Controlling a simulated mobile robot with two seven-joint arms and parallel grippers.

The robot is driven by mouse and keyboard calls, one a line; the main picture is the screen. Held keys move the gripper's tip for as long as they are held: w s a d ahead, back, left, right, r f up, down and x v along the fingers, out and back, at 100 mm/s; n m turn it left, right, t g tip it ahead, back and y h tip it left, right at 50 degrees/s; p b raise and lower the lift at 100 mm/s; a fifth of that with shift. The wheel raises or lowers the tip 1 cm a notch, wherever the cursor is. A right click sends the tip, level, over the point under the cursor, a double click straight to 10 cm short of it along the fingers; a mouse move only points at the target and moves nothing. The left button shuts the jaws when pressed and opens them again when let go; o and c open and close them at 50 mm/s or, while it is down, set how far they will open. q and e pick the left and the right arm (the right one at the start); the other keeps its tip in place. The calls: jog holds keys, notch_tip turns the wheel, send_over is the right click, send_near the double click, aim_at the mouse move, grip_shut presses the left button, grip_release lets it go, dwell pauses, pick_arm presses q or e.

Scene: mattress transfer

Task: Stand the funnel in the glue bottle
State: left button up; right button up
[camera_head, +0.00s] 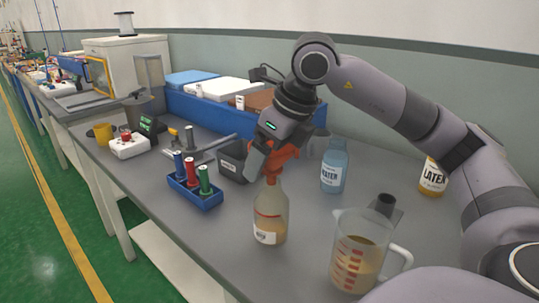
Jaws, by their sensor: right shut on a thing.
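The orange funnel (285,153) is in my right gripper (268,158), which is shut on it. The funnel is directly above the glue bottle (271,212), a clear bottle with amber liquid and a white label, upright near the front of the bench. The funnel's lower end shows at the bottle's mouth; I cannot tell whether it is inside the neck or just above it. The gripper fingers hide part of the funnel. My left gripper is not in view.
A blue rack (195,199) with blue, red and green items stands left of the bottle. A blue water bottle (333,167) is behind right. A measuring jug (357,252) is at front right. A latex bottle (433,178) and dark box (231,163) are farther back.

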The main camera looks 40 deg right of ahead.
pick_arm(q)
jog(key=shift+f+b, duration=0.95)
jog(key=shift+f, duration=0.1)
pick_arm(e)
jog(key=shift+f, duration=1.2)
jog(key=o, duration=0.8)
jog(key=p+v, duration=0.1)
jog(key=v, duration=0.5)
jog(key=shift+r, duration=0.1)
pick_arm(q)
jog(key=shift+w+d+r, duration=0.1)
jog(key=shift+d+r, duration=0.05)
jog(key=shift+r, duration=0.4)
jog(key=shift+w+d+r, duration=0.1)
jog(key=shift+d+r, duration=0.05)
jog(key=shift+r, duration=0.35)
pick_arm(e)
jog(key=shift+s+r, duration=0.25)
jog(key=shift+r, duration=0.25)
